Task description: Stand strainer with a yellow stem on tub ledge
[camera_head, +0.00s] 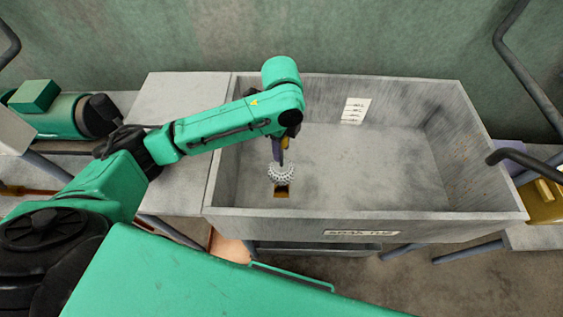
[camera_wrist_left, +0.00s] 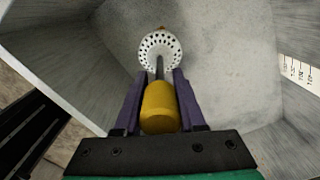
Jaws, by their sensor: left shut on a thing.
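The strainer (camera_head: 281,173) has a pale, round, perforated head and hangs inside the grey tub (camera_head: 365,213), toward its left end. In the left wrist view, the strainer head (camera_wrist_left: 160,48) sits at the end of a thin dark rod, and its yellow stem (camera_wrist_left: 159,108) lies between purple fingers. My left gripper (camera_head: 279,154) is shut on the yellow stem and points down into the tub. The head is just above a dark, brown-edged opening (camera_head: 281,191); I cannot tell whether they touch. My right gripper is not in view.
A flat grey surface (camera_head: 185,95) adjoins the tub's left wall and looks bare. A white label (camera_head: 355,111) is on the tub's back wall. Dark pipes (camera_head: 530,80) and a yellow object (camera_head: 543,203) stand at the right. The tub's middle and right floor are clear.

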